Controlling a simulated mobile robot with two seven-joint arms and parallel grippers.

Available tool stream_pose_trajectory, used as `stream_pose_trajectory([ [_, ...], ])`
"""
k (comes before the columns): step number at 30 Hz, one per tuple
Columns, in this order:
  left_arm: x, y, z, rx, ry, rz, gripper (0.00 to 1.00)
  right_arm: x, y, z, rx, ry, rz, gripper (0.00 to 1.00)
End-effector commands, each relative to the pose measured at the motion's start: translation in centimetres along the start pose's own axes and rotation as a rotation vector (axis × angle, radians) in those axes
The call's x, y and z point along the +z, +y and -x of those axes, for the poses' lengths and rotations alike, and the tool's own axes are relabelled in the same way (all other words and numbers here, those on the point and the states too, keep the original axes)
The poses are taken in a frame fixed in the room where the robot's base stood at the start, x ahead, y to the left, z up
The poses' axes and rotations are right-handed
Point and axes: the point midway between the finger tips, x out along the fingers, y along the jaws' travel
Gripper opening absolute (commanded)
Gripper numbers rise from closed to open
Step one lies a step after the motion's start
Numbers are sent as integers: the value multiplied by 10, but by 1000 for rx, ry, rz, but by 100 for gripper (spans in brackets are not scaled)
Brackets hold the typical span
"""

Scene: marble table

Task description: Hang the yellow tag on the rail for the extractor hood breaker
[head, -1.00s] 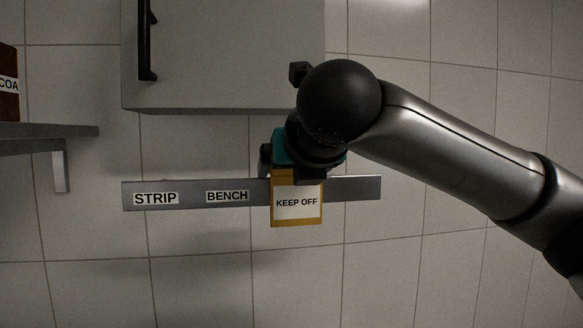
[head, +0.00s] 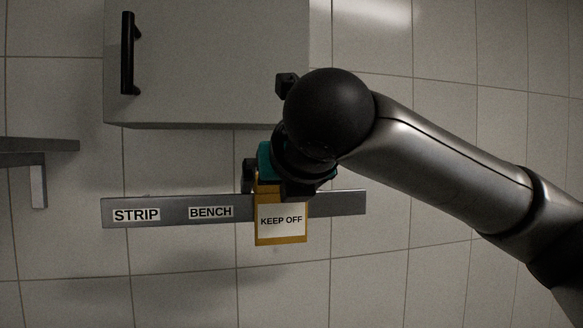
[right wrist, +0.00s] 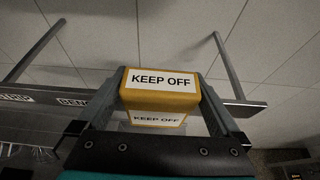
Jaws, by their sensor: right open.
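The yellow tag (head: 281,238), with a white KEEP OFF label, is upright at the front of the grey rail (head: 338,203). The rail carries STRIP (head: 136,215) and BENCH (head: 211,212) labels; the tag and my gripper cover the part right of BENCH, so any label there is hidden. My right gripper (head: 283,190) is at the tag's top, partly hiding it. In the right wrist view the tag (right wrist: 160,82) lies between the fingers of my open right gripper (right wrist: 162,92). Whether its hook bears on the rail cannot be told. My left gripper is not in view.
A grey cabinet (head: 215,65) with a black handle (head: 127,52) is above the rail. A bracketed shelf (head: 40,146) is at the left. The tiled wall below the rail is clear. My right arm fills the right side.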

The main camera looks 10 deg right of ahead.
Motion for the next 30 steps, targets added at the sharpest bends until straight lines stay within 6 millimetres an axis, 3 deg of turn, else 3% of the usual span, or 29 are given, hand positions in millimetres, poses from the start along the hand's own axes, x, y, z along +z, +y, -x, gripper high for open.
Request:
stream_pose_trajectory([
  [9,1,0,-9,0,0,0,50,0,1,77,4,-7,3,100],
  [15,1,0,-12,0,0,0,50,0,1,114,3,-7,3,100],
  [21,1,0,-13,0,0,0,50,0,1,131,2,-6,2,100],
  [30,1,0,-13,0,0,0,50,0,1,132,2,-4,1,100],
])
